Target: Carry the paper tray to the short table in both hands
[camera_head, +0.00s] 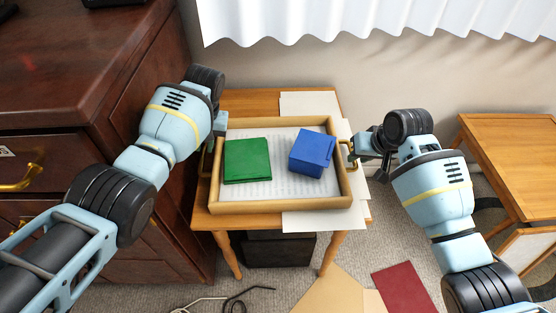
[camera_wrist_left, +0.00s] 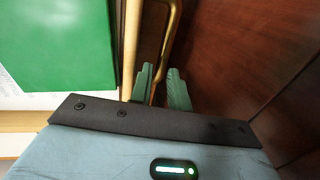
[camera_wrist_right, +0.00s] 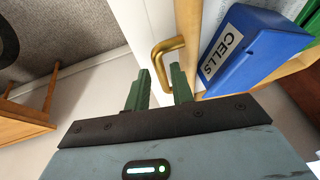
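The paper tray (camera_head: 285,207) is a shallow wooden tray with brass side handles, lined with printed paper. It rests on a small wooden table (camera_head: 240,103). A green box (camera_head: 248,161) and a blue box (camera_head: 311,152) labelled CELLS lie in it. My left gripper (camera_head: 215,135) is at the tray's left handle; in the left wrist view its narrowly parted fingers (camera_wrist_left: 162,88) have the handle (camera_wrist_left: 170,40) between them. My right gripper (camera_head: 358,148) is at the right handle; its parted fingers (camera_wrist_right: 160,88) are open around the brass handle (camera_wrist_right: 160,52) in the right wrist view.
A dark wooden cabinet (camera_head: 80,75) stands close on the left. Another wooden table (camera_head: 515,150) stands at the right. White sheets (camera_head: 310,103) lie under the tray. A red folder (camera_head: 405,288), cardboard (camera_head: 335,292) and a cable (camera_head: 235,300) lie on the carpet in front.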

